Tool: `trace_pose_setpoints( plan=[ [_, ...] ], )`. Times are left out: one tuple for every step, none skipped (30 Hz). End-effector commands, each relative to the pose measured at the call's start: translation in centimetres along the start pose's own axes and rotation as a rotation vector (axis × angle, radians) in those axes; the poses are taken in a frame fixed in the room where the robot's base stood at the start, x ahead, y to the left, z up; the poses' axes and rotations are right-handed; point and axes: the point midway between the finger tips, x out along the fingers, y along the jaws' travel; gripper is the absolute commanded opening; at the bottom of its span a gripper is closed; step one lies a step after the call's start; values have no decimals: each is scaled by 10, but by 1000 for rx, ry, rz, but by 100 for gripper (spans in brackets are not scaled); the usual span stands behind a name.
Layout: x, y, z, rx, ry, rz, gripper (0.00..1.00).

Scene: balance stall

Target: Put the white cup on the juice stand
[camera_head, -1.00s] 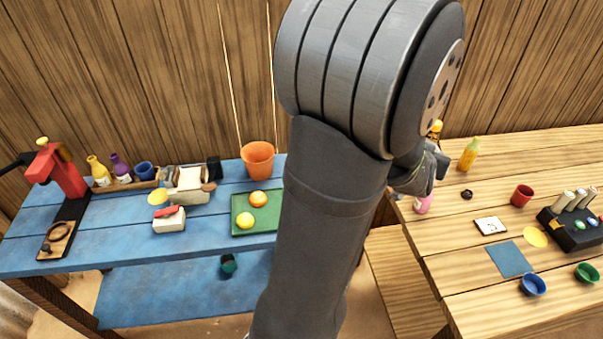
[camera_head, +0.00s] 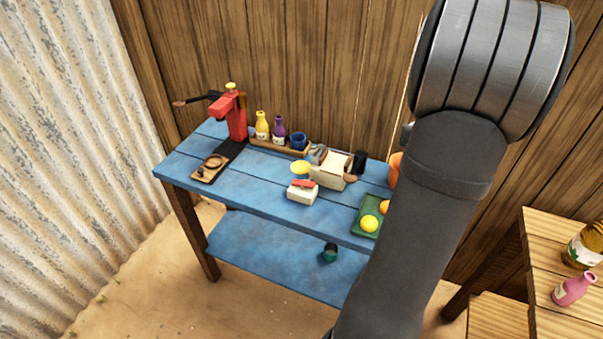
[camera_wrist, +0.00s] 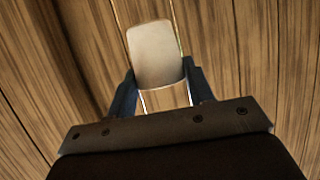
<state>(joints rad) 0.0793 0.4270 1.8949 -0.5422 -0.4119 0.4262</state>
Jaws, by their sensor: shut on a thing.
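In the wrist view my gripper (camera_wrist: 159,77) is shut on a pale, whitish cup (camera_wrist: 155,50), held between its two blue-grey fingers against a background of wooden planks. In the head view my arm hides the gripper and the cup. The blue table (camera_head: 250,190) stands against the wooden wall, left of my arm. A red press (camera_head: 236,118) stands at its left end on a dark base, with a wooden board and ring (camera_head: 211,167) in front. I cannot tell which part is called the juice stand.
A wooden rack (camera_head: 272,146) holds a yellow bottle, a purple bottle and a blue cup. A cream box (camera_head: 331,172), a smaller cream block (camera_head: 301,194) and a green tray (camera_head: 362,219) with fruit stand farther right. A dark green cup (camera_head: 330,252) lies on the lower shelf.

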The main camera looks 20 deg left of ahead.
Motion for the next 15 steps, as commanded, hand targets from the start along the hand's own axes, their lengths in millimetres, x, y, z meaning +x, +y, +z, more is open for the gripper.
trace_pose_setpoints(
  plan=[
    [5, -27, -2, -18, 0, -45, 25],
    [8, -41, -2, -28, -1, -69, 25],
    [10, -61, -3, -41, -2, -101, 25],
    [12, -75, -3, -50, -3, -125, 25],
    [13, -90, -4, -60, -3, -149, 25],
    [14, -110, -4, -74, -4, -181, 25],
    [15, -124, -4, -83, -4, -205, 25],
    [15, -139, -4, -93, -4, -228, 25],
    [15, -158, -4, -105, -4, -260, 25],
    [14, -174, -4, -116, -5, -284, 25],
    [13, -188, -3, -126, -5, -308, 25],
    [11, -208, -2, -139, -6, -340, 25],
    [10, -222, -1, -147, -7, -362, 25],
    [8, -236, 0, -157, -8, -385, 25],
    [5, -254, 2, -170, -9, -414, 25]
  ],
)
